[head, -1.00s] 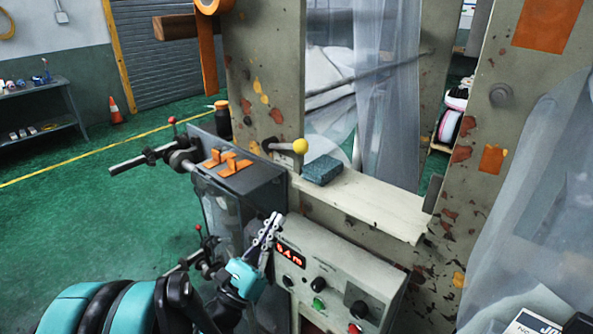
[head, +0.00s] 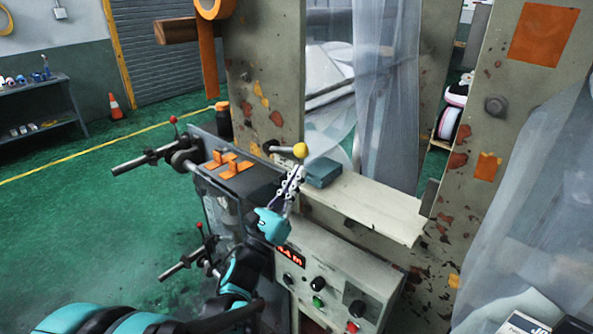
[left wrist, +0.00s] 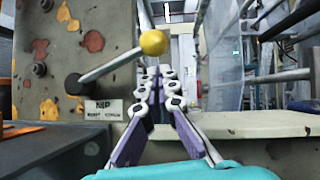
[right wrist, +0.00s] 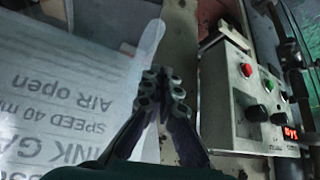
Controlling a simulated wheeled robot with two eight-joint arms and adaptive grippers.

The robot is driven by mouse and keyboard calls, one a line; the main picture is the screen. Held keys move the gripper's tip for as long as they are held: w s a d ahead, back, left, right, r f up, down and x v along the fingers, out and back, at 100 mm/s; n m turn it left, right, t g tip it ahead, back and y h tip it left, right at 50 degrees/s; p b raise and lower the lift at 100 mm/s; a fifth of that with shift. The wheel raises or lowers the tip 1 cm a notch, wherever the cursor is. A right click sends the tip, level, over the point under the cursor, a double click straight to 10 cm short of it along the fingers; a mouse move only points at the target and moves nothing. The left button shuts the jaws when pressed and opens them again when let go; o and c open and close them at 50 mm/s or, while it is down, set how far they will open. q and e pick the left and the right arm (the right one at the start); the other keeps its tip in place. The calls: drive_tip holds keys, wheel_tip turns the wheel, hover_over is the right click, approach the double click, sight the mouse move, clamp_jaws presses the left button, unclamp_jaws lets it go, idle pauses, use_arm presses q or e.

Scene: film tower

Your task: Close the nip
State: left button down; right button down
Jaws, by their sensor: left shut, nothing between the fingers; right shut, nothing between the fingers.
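The nip lever is a metal rod with a yellow ball knob (head: 300,150), fixed to the paint-chipped post. In the left wrist view its yellow knob (left wrist: 153,42) is at the upper middle, and the rod slopes down left to a dark pivot. A "NIP" label plate (left wrist: 103,110) sits below the pivot; its smaller line is hard to read. My left gripper (head: 297,173) is shut and empty, its tips just below the knob in the head view. Contact cannot be told. My right gripper (right wrist: 161,74) is shut and empty, visible only in its own wrist view.
A blue-grey block (head: 323,171) lies on the pale ledge (head: 375,212) right of the lever. Orange clips (head: 229,165) lie on the dark box to the left. A control panel (head: 335,284) with knobs stands below. A printed sheet (right wrist: 70,105) shows in the right wrist view.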

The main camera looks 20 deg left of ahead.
use_arm(q)
drive_tip(key=shift+w+r, duration=0.15)
drive_tip(key=shift+r, duration=0.4)
drive_tip(key=shift+r, duration=0.15)
drive_tip(key=w+a+r+n+g+y+p, duration=0.1)
drive_tip(key=a+r+n+y+p, duration=0.3)
drive_tip(key=n+p, duration=0.5)
drive_tip(key=w+a+r+n+g+y+p, duration=0.2)
drive_tip(key=a+r+n+g+y+p, duration=0.2)
drive_tip(key=r+n+p, duration=0.4)
drive_tip(key=shift+a+r+n+y+p, duration=0.2)
drive_tip(key=shift+a+n+y+p, duration=0.4)
drive_tip(key=shift+n+y+p, duration=0.45)
drive_tip(key=shift+w, duration=0.1)
